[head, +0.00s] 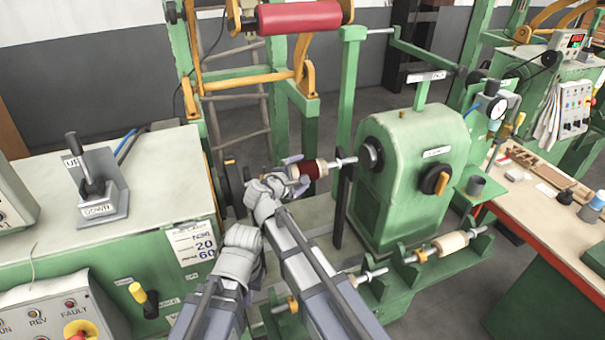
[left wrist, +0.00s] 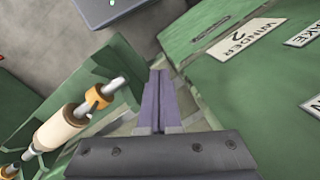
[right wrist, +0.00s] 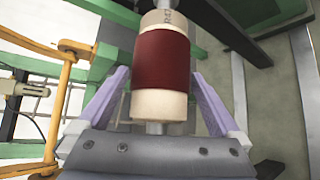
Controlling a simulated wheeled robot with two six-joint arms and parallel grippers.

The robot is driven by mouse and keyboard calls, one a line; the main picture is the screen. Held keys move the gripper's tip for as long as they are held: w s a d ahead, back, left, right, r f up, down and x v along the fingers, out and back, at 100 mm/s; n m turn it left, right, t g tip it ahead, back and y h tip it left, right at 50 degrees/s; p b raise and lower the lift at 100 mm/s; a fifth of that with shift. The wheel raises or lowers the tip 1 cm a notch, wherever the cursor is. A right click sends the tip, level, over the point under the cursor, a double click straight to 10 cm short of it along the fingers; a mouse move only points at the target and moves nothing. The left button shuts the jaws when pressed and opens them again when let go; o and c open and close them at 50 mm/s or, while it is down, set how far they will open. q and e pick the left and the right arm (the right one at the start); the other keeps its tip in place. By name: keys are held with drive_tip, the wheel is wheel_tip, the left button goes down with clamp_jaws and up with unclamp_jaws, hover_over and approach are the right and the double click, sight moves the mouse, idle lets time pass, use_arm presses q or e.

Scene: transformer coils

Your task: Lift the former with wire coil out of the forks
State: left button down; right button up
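The former with its dark red wire coil (head: 311,169) lies level on a spindle at the winder, its right end by a black upright post (head: 342,200). In the right wrist view the former (right wrist: 160,62) shows cream ends and a dark red middle. My right gripper (head: 297,172) is open, its purple fingers (right wrist: 160,85) one on each side of the former, with small gaps visible. My left gripper (left wrist: 158,85) has its fingers together with nothing between them, beside the winder's green body. In the head view my arms hide the left fingertips and the former's left end.
A bare cream former (head: 451,244) with orange collars lies on the low green rack, and it also shows in the left wrist view (left wrist: 60,130). The green winder housing (head: 415,170) stands right of the coil. A green cabinet (head: 130,190) with a lever stands left.

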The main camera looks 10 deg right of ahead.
drive_tip(key=shift+d, duration=0.15)
drive_tip(key=c, duration=0.4)
clamp_jaws()
